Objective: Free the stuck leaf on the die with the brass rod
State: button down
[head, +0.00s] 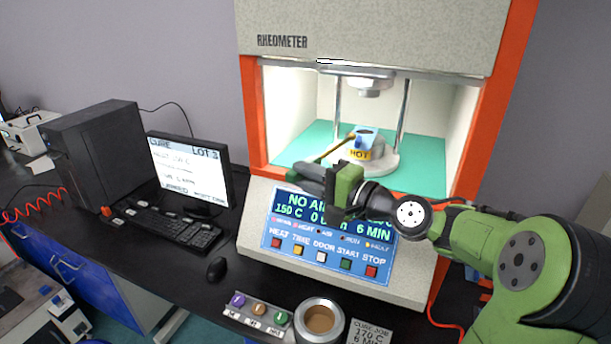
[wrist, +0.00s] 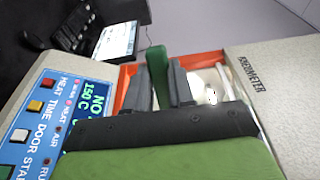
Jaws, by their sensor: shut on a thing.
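My gripper (head: 311,178) is shut on the handle of the brass rod (head: 338,146), in front of the open rheometer chamber. In the wrist view a green handle (wrist: 157,72) stands between my two dark fingers. The rod slants up and right, with its far end close to the die (head: 378,156). The die is a pale round block with a yellow HOT label. A small light-blue piece with a dark top (head: 366,134) sits on it; I cannot tell whether this is the leaf. Whether the rod touches it is unclear. The die is not clear in the wrist view.
The rheometer (head: 375,32) has an orange-framed opening, two posts and an upper plate above the die. Its panel (head: 330,236) reads 150 C and 6 MIN. A monitor (head: 190,168) and keyboard stand left. A metal cup (head: 319,320) and coloured knobs are in front.

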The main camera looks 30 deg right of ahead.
aim_at(323, 156)
jog(key=shift+w+d+r+p, duration=0.1)
jog(key=shift+w+d+p, duration=0.4)
jog(key=shift+w+d, duration=0.95)
jog(key=shift+w+d+r+p, duration=0.1)
jog(key=shift+w+d+p, duration=0.4)
jog(key=shift+w+d, duration=0.95)
jog(key=w+d+f+p, duration=0.1)
jog(key=w+d+f, duration=0.3)
jog(key=d, duration=0.2)
jog(key=shift+w+p, duration=0.35)
jog(key=shift+p, duration=0.05)
jog(key=shift+f, duration=0.25)
jog(key=shift+r, duration=0.15)
jog(key=s+a+r+b, duration=0.3)
jog(key=s+a, duration=1)
jog(key=a, duration=0.2)
jog(key=shift+s+r, duration=0.15)
jog(key=shift+s, duration=0.05)
